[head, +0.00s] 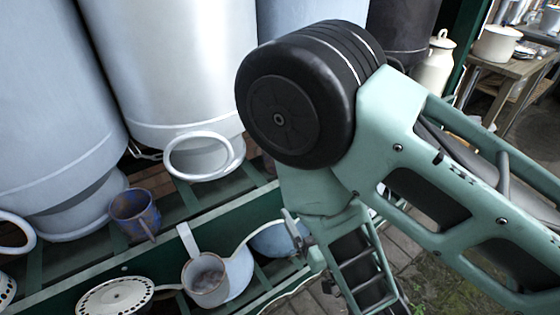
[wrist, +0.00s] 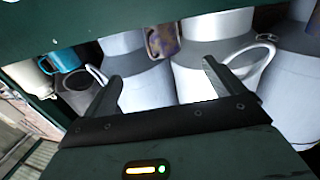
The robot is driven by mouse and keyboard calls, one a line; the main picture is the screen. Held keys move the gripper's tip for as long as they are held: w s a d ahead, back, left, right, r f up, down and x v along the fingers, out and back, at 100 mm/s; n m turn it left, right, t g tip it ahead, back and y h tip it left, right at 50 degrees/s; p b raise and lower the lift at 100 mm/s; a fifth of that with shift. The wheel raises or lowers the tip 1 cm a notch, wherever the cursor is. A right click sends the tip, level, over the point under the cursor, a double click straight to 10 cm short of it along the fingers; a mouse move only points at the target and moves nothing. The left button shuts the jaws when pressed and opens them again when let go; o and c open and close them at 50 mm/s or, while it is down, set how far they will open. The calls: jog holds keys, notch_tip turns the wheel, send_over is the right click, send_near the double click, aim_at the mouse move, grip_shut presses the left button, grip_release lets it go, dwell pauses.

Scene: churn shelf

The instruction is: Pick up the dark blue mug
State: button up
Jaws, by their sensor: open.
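The dark blue mug (head: 135,213), with worn brownish patches, stands on the slatted green shelf (head: 175,205) at the left of the head view, in front of the big pale cans. Its handle points toward the camera. In the wrist view the mug (wrist: 163,40) shows near the top middle, partly cut off by a green shelf edge. My gripper (wrist: 160,76) is open, with nothing between its two dark fingers. The mug lies beyond the fingertips, apart from them. In the head view my arm hides much of the right side, and I cannot make out the fingers.
Large pale milk cans (head: 170,60) stand close behind the mug. A small grey-blue cup (head: 208,278) and a perforated white lid (head: 115,297) are in front, near the green rail. A teal mug (wrist: 66,60) shows at the left of the wrist view.

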jog(key=shift+r+b+x, duration=0.15)
jog(key=shift+b+x, duration=1.75)
jog(key=shift+x, duration=1)
jog(key=shift+r+b+x, duration=0.15)
jog(key=shift+b+x, duration=1.7)
jog(key=shift+x, duration=1)
jog(key=shift+r+b+x, duration=0.15)
jog(key=shift+b+x, duration=1.75)
jog(key=shift+x, duration=1)
jog(key=shift+s+a, duration=0.1)
jog(key=shift+a, duration=0.1)
jog(key=c, duration=1.2)
